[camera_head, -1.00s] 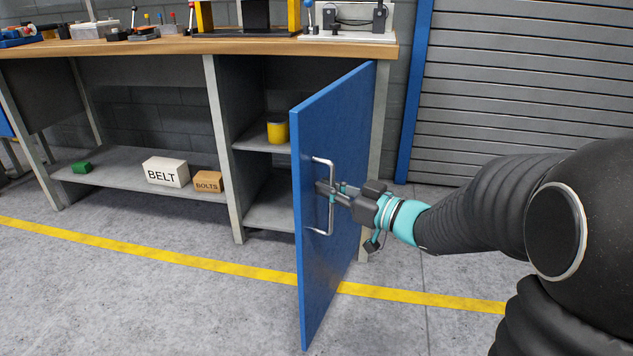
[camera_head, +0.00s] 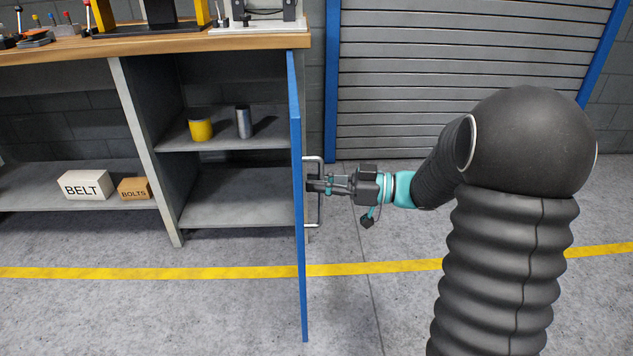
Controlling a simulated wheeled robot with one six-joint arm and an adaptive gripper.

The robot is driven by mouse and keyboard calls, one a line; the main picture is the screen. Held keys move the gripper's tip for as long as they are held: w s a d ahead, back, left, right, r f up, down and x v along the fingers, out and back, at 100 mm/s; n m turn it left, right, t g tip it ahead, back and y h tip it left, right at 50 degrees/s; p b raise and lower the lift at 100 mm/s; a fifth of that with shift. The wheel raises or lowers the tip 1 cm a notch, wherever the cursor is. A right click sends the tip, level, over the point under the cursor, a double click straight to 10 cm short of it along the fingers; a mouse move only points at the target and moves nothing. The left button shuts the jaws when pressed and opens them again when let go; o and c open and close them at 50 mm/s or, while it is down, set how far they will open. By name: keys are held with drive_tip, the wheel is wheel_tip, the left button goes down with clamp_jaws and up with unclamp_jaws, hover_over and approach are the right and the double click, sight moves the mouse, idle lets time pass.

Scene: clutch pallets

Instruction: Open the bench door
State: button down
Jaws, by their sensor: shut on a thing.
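The blue bench door (camera_head: 297,240) stands open and is seen almost edge-on, swung out from the right side of the bench (camera_head: 150,45). Its silver handle (camera_head: 319,210) is on the door's right-hand face. My gripper (camera_head: 318,186) reaches in from the right and is shut on the handle. The fingertips are small and partly lost against the handle. The cupboard (camera_head: 235,195) behind the door is exposed, with two shelf levels in view.
A yellow can (camera_head: 200,128) and a silver cylinder (camera_head: 243,122) stand on the upper cupboard shelf. A BELT box (camera_head: 84,185) and a BOLTS box (camera_head: 135,188) sit on the left shelf. The floor in front is clear, crossed by a yellow line (camera_head: 400,267).

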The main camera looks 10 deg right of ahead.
drive_tip(key=shift+s, duration=0.1)
drive_tip(key=c, duration=1.2)
unclamp_jaws()
drive_tip(key=v, duration=1.2)
